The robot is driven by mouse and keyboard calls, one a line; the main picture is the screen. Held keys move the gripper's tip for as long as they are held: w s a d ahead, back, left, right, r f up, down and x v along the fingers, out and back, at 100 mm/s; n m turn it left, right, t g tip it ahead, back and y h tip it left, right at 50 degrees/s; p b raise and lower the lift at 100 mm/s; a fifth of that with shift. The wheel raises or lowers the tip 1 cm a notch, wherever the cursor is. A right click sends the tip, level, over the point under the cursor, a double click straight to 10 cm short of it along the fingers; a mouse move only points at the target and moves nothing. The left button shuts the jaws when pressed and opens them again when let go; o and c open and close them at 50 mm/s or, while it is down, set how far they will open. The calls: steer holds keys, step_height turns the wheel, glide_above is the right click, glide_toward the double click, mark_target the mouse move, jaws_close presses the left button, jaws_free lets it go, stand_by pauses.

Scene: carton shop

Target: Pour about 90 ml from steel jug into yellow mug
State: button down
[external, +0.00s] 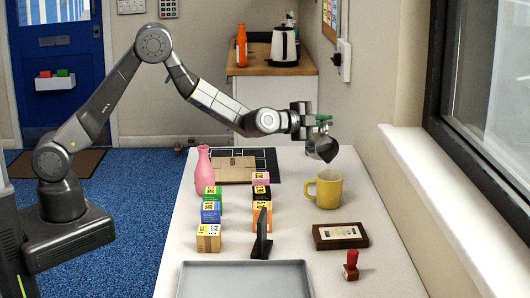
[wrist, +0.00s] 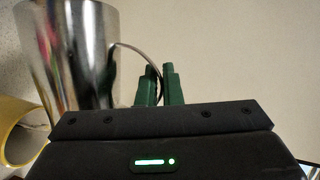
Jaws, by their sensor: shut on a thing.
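The steel jug (external: 326,148) hangs in the air above the table, tilted, a little above and behind the yellow mug (external: 328,189). My gripper (external: 322,122) is shut on the jug. In the wrist view, the green fingers of my gripper (wrist: 160,88) close on the jug's thin handle, and the shiny body of the steel jug (wrist: 80,55) fills the upper left. The yellow mug stands upright on the table, and part of the yellow mug (wrist: 18,122) shows at the wrist view's left edge. I cannot see any liquid in either vessel.
A pink bottle (external: 203,170) and several small cartons (external: 208,238) stand left of the mug. A dark upright stand (external: 262,236), a framed plaque (external: 340,236), a red stamp (external: 351,264) and a grey tray (external: 245,281) are nearer the front. The window sill borders the right side.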

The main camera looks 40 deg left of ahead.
mark_target(321, 133)
steer(key=shift+s+d+r+m+t+p, duration=0.15)
steer(key=shift+s+d+r+m+p, duration=0.1)
steer(key=shift+s+d+m+p, duration=0.25)
steer(key=shift+s+d+r+m+t+p, duration=0.1)
steer(key=shift+s+d+r+t+p, duration=0.1)
steer(key=shift+d+p, duration=0.35)
stand_by(0.7)
steer(key=w+a+f+n+b, duration=0.1)
steer(key=a+b, duration=0.1)
steer(key=w+a+f+n+g+b, duration=0.1)
steer(key=w+a+f+n+b, duration=0.1)
steer(key=b, duration=0.1)
steer(key=shift+f+g, duration=0.25)
steer(key=shift+b, duration=0.35)
steer(key=shift+r+n, duration=0.1)
steer(key=shift+n, duration=0.2)
steer(key=shift+w+a+f+n+g+b, duration=0.2)
steer(key=shift+w+a+n+g+b, duration=0.15)
steer(key=shift+b, duration=0.2)
steer(key=shift+s+r, duration=0.1)
stand_by(0.7)
